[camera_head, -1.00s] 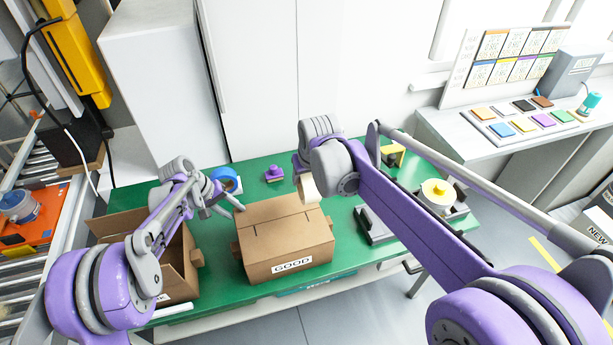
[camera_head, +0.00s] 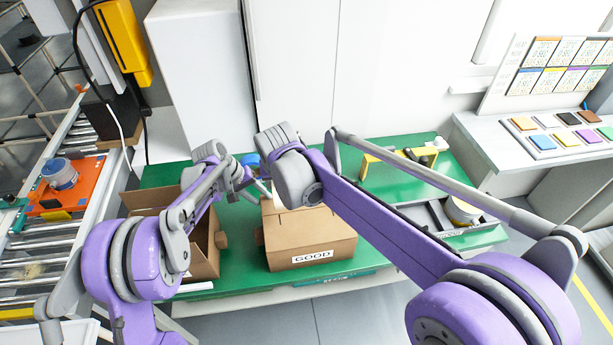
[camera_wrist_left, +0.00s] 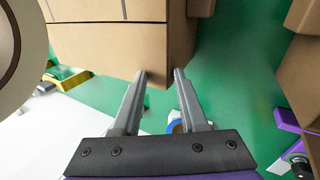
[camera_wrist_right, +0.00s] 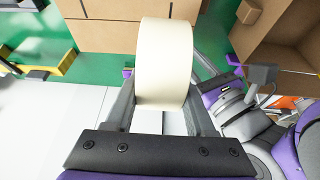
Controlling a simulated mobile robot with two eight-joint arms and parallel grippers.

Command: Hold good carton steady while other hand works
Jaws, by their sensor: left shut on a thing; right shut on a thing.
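The closed brown carton (camera_head: 335,240) labelled GOOD stands on the green table. My left gripper (camera_head: 264,190) is at its rear left; in the left wrist view its fingers (camera_wrist_left: 161,74) are at a lower edge of this carton (camera_wrist_left: 120,50), a little apart, shut on it. In the head view my right arm hides most of the roll and the right fingers.
An open carton (camera_head: 207,258) stands just left of the good carton. A blue ring (camera_head: 250,160) lies behind it. A yellow-framed fixture (camera_head: 368,163) and a grey tray (camera_head: 470,230) occupy the table's right side. A roller conveyor (camera_head: 40,270) runs at the left.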

